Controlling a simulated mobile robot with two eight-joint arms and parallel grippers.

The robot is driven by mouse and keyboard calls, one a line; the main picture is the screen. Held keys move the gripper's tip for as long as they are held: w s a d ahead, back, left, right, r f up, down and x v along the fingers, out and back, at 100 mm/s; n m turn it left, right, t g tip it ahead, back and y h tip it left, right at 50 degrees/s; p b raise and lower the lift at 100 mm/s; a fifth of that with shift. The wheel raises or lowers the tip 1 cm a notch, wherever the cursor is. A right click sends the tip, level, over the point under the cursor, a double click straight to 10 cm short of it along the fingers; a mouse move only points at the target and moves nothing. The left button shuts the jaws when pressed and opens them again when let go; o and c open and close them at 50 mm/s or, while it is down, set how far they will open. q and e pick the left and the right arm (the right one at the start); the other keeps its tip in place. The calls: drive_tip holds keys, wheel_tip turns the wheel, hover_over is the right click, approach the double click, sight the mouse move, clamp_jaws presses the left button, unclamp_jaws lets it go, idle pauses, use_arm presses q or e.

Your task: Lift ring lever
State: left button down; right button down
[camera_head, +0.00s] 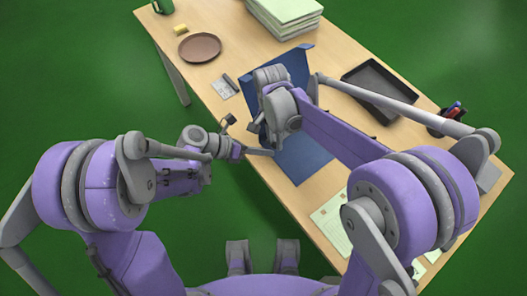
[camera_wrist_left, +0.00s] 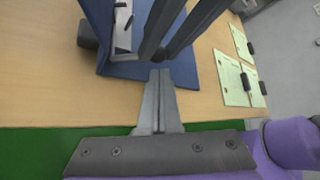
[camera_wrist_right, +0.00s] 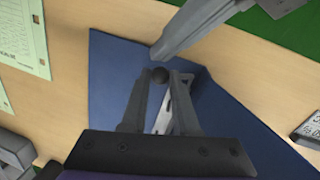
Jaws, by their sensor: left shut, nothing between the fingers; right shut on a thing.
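A blue binder (camera_head: 305,162) lies open on the wooden table, with one panel rising. Its metal ring mechanism (camera_wrist_left: 123,28) shows in the left wrist view and partly behind my right fingers in the right wrist view (camera_wrist_right: 163,112). My right gripper (camera_wrist_right: 160,80) is shut on the dark round knob of the ring lever (camera_wrist_right: 160,75), between its fingertips. In the head view my right wrist hides the lever. My left gripper (camera_wrist_left: 161,72) is shut and empty, its tips close to the binder's edge and beside my right fingers; it shows in the head view (camera_head: 271,153).
Printed sheets (camera_head: 330,220) lie near the right end. The table's front edge runs under my left gripper.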

use_arm(q)
drive_tip(key=shift+w+r+h, duration=0.3)
drive_tip(key=shift+w+r, duration=0.05)
drive_tip(key=shift+w, duration=0.1)
use_arm(e)
drive_tip(key=c, duration=0.7)
unclamp_jaws()
use_arm(q)
drive_tip(key=shift+d, duration=0.1)
use_arm(e)
drive_tip(key=shift+o, duration=0.2)
